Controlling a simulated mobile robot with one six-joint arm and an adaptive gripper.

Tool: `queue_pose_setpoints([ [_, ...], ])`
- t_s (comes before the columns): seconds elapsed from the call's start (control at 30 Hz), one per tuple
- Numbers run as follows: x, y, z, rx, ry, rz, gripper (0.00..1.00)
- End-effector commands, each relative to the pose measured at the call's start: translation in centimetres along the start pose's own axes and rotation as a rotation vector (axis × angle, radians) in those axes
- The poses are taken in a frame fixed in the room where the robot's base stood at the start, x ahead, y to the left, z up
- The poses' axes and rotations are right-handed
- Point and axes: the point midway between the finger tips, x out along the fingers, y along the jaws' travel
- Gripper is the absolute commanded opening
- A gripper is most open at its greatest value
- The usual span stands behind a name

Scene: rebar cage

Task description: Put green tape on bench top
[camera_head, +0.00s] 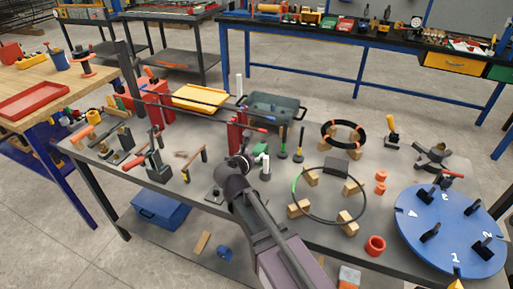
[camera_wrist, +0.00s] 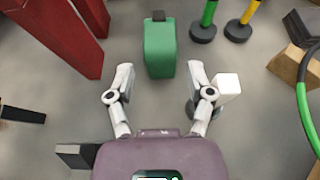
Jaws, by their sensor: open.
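The green tape (camera_wrist: 160,48), a green case with a dark tab at its far end, lies on the grey bench top (camera_head: 372,157). It also shows in the head view (camera_head: 261,149), partly hidden beside a white-topped post. My gripper (camera_wrist: 160,80) is open and empty above the bench. Its two fingers are spread, with the near end of the green case between and just beyond the tips. In the head view my gripper (camera_head: 243,163) is small and partly hidden by my own arm.
A white-topped post (camera_wrist: 228,85) stands close beside the right finger. Red uprights (camera_wrist: 75,35) stand at the upper left. Green and yellow handled tools (camera_head: 300,145) stand to the right. A black ring on wooden blocks (camera_head: 350,218) and a blue numbered disc (camera_head: 460,240) lie farther right.

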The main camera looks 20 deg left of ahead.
Motion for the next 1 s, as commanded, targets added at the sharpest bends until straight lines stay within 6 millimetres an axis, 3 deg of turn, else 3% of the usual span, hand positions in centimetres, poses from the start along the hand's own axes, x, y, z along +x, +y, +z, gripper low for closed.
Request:
queue_pose_setpoints([
  [0.03,-1.2,-0.1,0.2,-0.001,0.000,0.002,0.68],
  [0.2,-3.5,-0.1,0.2,-0.001,0.000,0.001,0.68],
  [0.4,-4.9,0.0,0.1,-0.001,0.000,0.000,0.68],
  [1.0,-5.1,0.0,0.0,0.000,0.000,0.000,0.68],
])
